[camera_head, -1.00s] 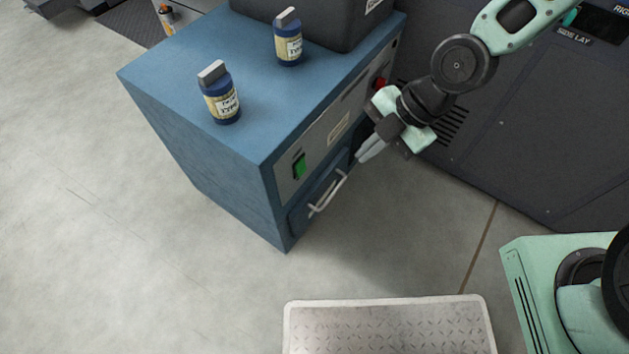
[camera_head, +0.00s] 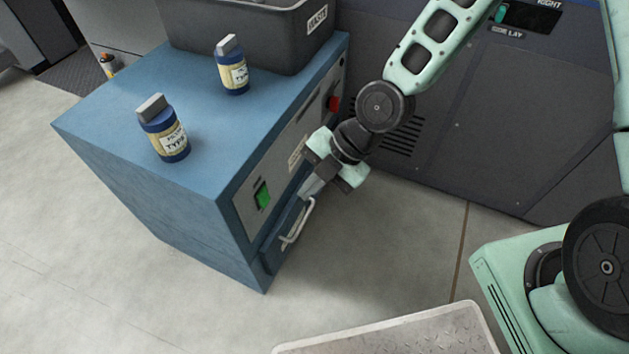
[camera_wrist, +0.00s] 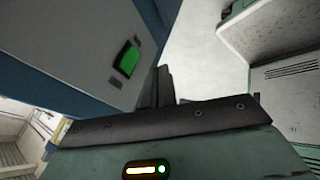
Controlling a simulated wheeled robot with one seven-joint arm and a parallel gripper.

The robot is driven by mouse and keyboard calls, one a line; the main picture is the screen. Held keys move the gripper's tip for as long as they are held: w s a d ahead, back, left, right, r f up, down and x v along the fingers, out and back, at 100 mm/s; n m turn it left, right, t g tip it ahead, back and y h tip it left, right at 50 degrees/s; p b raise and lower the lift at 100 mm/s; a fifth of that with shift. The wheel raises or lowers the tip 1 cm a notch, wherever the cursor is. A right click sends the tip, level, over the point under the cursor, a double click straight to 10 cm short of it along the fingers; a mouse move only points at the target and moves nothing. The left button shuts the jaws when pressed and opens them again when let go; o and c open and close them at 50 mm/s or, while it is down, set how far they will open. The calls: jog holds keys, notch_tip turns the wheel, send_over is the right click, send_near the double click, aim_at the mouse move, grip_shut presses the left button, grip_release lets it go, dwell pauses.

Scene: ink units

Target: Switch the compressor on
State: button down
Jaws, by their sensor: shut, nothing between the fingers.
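The blue cabinet (camera_head: 160,215), which looks like the compressor, stands at left centre in the head view. Its grey front panel carries a green rocker switch (camera_head: 262,194) near the front corner and a red button (camera_head: 334,103) toward the far end. The green switch also shows in the wrist view (camera_wrist: 128,59), up and left of the fingers. My gripper (camera_head: 305,190) is shut and empty. It is close to the panel, to the right of the green switch, near the drawer handle. I cannot tell whether it touches the cabinet.
A drawer with a pale handle (camera_head: 298,222) is below the panel. Two blue bottles (camera_head: 165,130) (camera_head: 232,66) and a dark waste bin (camera_head: 250,35) stand on the cabinet top. A metal-topped platform (camera_head: 400,338) lies at the front. Dark machine panels (camera_head: 480,120) stand behind.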

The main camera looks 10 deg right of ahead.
aim_at(264, 197)
jog(key=w+a+f+b, duration=0.2)
jog(key=a+f+b, duration=0.1)
jog(key=a, duration=0.3)
jog(key=shift+f, duration=0.9)
jog(key=shift+a, duration=0.1)
jog(key=shift+w+a+f+y, duration=0.1)
jog(key=shift+w+a+y, duration=0.1)
jog(key=shift+y, duration=0.1)
